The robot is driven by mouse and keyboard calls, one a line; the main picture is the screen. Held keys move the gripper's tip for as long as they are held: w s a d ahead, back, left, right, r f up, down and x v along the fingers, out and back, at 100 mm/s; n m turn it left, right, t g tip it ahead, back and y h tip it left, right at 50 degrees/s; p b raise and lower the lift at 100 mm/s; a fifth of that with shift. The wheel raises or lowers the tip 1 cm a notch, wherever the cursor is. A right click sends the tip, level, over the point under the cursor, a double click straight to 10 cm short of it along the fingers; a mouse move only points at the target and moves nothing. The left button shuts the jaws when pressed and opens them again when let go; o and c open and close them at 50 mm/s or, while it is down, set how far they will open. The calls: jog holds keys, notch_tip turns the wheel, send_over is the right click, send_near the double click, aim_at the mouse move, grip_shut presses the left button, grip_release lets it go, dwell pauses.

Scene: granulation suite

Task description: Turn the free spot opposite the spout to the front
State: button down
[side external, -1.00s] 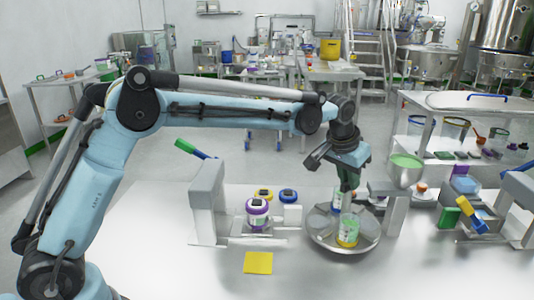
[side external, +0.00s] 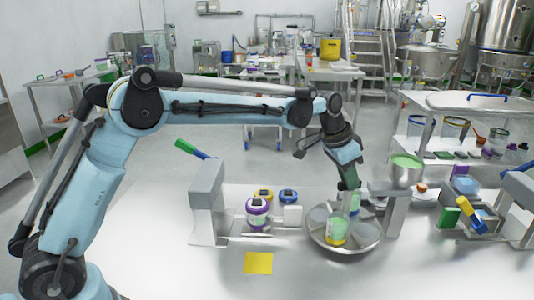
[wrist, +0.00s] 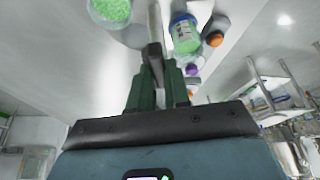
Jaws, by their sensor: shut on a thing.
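A round grey turntable (side external: 345,252) stands on the bench with pale round spots on it. A jar with green contents and a yellow base (side external: 337,232) is at its front, left of centre. Another greenish jar (side external: 354,201) is partly hidden behind my gripper. My gripper (side external: 352,190) reaches down over the turntable, tilted. In the wrist view its green fingers (wrist: 158,75) are shut on a grey bar (wrist: 153,30). A pot of green granules (side external: 407,161) stands at the right behind the turntable. I cannot make out the spout clearly.
A grey post (side external: 394,212) stands close right of the turntable and a grey stand (side external: 207,200) to its left. Purple (side external: 257,213), yellow and blue lidded jars sit between. A yellow square (side external: 258,263) lies in front. The front bench is mostly clear.

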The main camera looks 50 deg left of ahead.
jog(key=shift+w+a+m+g+h, duration=0.1)
jog(key=shift+m+g+h, duration=0.35)
jog(key=shift+m, duration=1.15)
jog(key=shift+w+a+m+g+h, duration=0.1)
jog(key=shift+m+g+h, duration=0.35)
jog(key=shift+m, duration=1.15)
jog(key=shift+m+g+h, duration=0.4)
jog(key=shift+m+g, duration=0.5)
jog(key=shift+m, duration=2.2)
jog(key=c, duration=1.1)
grip_release()
